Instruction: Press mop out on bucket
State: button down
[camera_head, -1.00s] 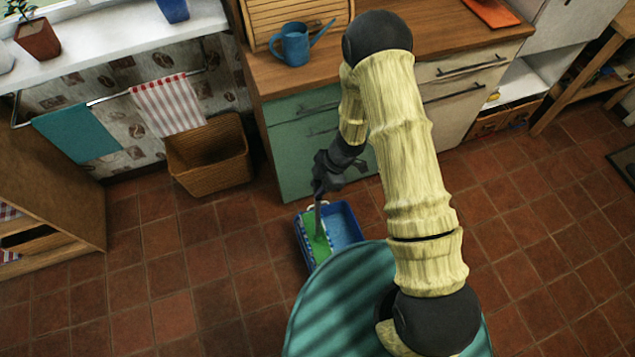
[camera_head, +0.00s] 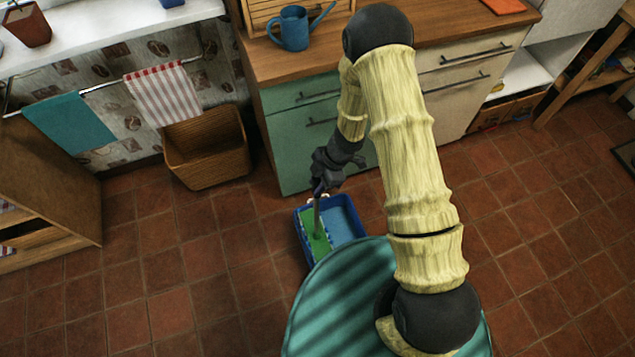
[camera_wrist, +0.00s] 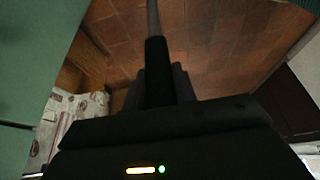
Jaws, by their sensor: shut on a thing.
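A blue rectangular bucket (camera_head: 347,217) stands on the tiled floor in front of the green cabinet, partly hidden by my round teal base. A green insert (camera_head: 311,229) fills its left part. My gripper (camera_head: 322,183) is above the bucket's far left end, shut on the mop's handle. The mop handle (camera_head: 317,212) runs down from it to the green part. The mop head is too small to make out clearly there. In the wrist view the dark handle (camera_wrist: 156,68) rises between the fingers, with a grey shaft beyond it.
A green-fronted cabinet (camera_head: 290,150) stands directly behind the bucket, with a blue watering can (camera_head: 291,28) on its top. A wicker basket (camera_head: 206,150) stands at the back left. The floor (camera_head: 190,270) left of the bucket is clear.

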jog(key=shift+f+b, duration=1.4)
jog(key=shift+f, duration=1.8)
jog(key=shift+r, duration=0.15)
notch_tip(320, 180, up, 9)
jog(key=p, duration=0.9)
